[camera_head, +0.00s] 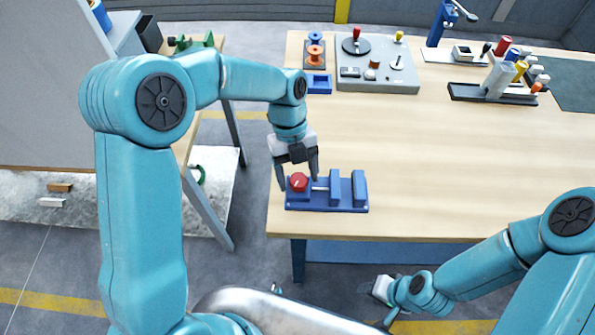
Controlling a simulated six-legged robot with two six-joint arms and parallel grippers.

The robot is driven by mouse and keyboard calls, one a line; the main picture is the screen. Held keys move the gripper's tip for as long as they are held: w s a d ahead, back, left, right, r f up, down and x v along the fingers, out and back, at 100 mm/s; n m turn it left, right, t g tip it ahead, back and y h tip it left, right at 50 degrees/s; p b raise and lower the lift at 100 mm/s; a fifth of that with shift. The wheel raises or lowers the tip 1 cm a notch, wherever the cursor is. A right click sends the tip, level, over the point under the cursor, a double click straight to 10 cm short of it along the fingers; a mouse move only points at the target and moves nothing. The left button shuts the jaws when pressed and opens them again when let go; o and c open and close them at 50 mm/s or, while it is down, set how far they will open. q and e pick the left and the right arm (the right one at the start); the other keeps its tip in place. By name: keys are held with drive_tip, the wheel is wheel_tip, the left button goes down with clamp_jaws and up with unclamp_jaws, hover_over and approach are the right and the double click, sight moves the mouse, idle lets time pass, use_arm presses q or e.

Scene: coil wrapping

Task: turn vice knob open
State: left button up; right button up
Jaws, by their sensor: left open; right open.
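The blue vice (327,206) lies near the left front corner of the wooden table. Its red knob (298,182) is at the vice's left end, and a gap shows between its upright blue blocks. My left gripper (298,176) points down over the knob with its dark fingers open, one on each side of it. Whether the fingers touch the knob cannot be told. My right gripper (378,290) is low in front of the table's front edge, away from the vice. Its fingers are small and partly hidden in this view.
Behind the vice stand orange and blue spools (315,52) and a grey panel (378,65) with a red-topped lever. A rack with coloured handles (495,85) stands at the back right. The middle of the wooden table (450,160) is clear.

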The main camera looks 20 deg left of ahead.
use_arm(q)
drive_tip(key=c, duration=1.1)
drive_tip(key=shift+o, duration=0.2)
